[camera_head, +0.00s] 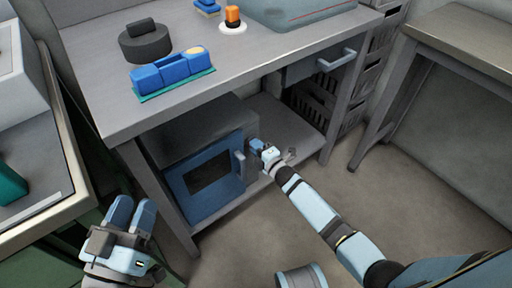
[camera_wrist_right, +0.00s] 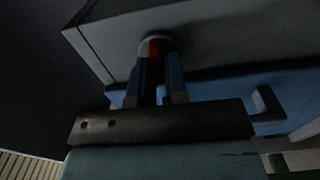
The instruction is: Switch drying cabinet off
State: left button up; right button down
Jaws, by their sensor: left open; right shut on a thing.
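The drying cabinet (camera_head: 207,178) is a grey box with a blue door and dark window, under the workbench. Its door is shut and has a handle (camera_head: 239,160). My right gripper (camera_head: 256,147) is at the front right of the cabinet, beside the handle. In the right wrist view, the fingers (camera_wrist_right: 158,72) are shut on a round knob (camera_wrist_right: 156,42) with a red part on the grey panel. The fingers hide part of the knob, and its setting cannot be told. My left gripper (camera_head: 134,207) is open and empty, at the lower left, away from the cabinet.
The workbench (camera_head: 105,85) above holds a dark reel (camera_head: 145,45), a blue device (camera_head: 172,75) and an orange-and-white item (camera_head: 233,22). A drawer handle (camera_head: 337,60) juts out at right. Dark crates (camera_head: 352,110) stand behind. The floor (camera_head: 400,190) at right is clear.

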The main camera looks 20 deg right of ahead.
pick_arm(q)
jog(key=shift+w+f, duration=0.1)
jog(key=shift+f, duration=0.05)
dwell(0.3)
pick_arm(e)
jog(key=c, duration=1.1)
grip_release()
jog(key=shift+c, duration=0.2)
pick_arm(q)
jog(key=shift+a+f+g+y+p, duration=0.25)
jog(key=shift+a+y+p, duration=0.45)
jog(key=shift+p, duration=1.1)
pick_arm(e)
jog(key=v, duration=1.3)
jog(key=shift+s, duration=0.4)
pick_arm(q)
jog(key=shift+d+r, duration=0.1)
pick_arm(e)
jog(key=shift+d+r, duration=0.1)
